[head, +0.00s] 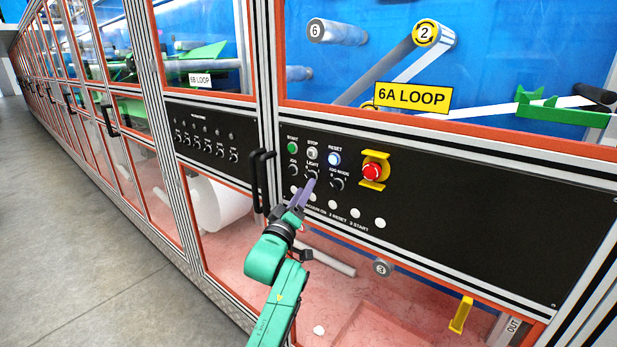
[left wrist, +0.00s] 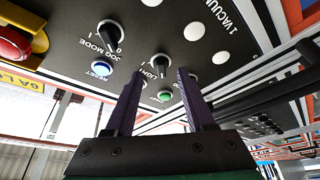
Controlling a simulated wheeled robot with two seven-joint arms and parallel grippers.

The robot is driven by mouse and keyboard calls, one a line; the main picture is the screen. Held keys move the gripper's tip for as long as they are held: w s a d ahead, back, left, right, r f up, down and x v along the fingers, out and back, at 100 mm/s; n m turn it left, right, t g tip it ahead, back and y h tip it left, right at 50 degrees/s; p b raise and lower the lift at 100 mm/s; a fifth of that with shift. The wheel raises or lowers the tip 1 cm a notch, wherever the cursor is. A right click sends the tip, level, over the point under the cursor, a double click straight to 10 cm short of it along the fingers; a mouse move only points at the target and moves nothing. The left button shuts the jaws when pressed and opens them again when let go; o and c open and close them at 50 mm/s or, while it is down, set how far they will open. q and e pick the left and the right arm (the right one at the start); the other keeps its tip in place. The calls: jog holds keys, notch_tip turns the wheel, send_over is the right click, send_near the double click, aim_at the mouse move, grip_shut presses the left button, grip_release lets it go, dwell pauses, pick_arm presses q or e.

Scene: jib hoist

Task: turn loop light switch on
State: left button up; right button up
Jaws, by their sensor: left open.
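The light switch is a black rotary knob (head: 312,174) under the LIGHT label on the black 6A LOOP panel. In the left wrist view, this knob (left wrist: 160,63) shows between the two fingertips, a little beyond them. My left gripper (head: 308,186) is open, with its purple fingers pointing at the panel just below the knob. In the left wrist view, the open fingers (left wrist: 157,74) stand either side of the knob; I cannot tell if they touch it. The knob's exact setting is too small to read. My right gripper is not in view.
Around the knob are a green START button (head: 292,147), a STOP button (head: 312,153), a lit blue RESET button (head: 334,159), the JOG MODE knob (head: 338,184) and a red emergency stop (head: 372,172). A black door handle (head: 261,180) stands out left of the panel.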

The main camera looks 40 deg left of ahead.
aim_at(310, 177)
pick_arm(q)
jog(key=x, duration=0.3)
jog(key=shift+s+a, duration=0.1)
jog(key=shift+a, duration=0.1)
jog(key=shift+d, duration=0.1)
jog(key=c, duration=0.8)
jog(key=shift+s+r, duration=0.1)
grip_shut()
jog(key=shift+r, duration=0.1)
